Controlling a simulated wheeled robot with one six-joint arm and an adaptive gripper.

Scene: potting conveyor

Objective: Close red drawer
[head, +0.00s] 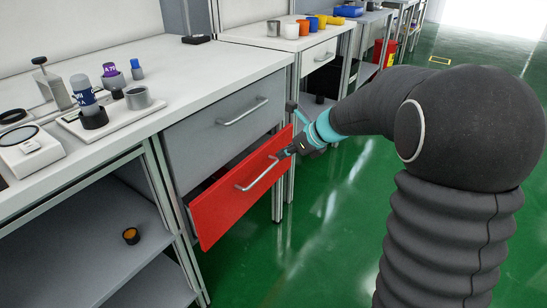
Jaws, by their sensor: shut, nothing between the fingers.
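The red drawer (222,216) is the lower drawer of the workbench in the head view. It stands pulled out, with a dark gap showing behind its front. Its silver bar handle (258,177) runs across the red front. My gripper (281,154) is at the right end of the handle, close to the drawer front. I cannot tell whether it touches the handle or the front. Its fingers are small in the picture and look shut with nothing held.
A grey drawer (205,143) above the red one is shut. The white worktop (190,60) carries a scale (28,150), bottles and a small tray. A second bench with colored cups stands behind. An open shelf (85,250) is at left. The green floor (330,240) is clear.

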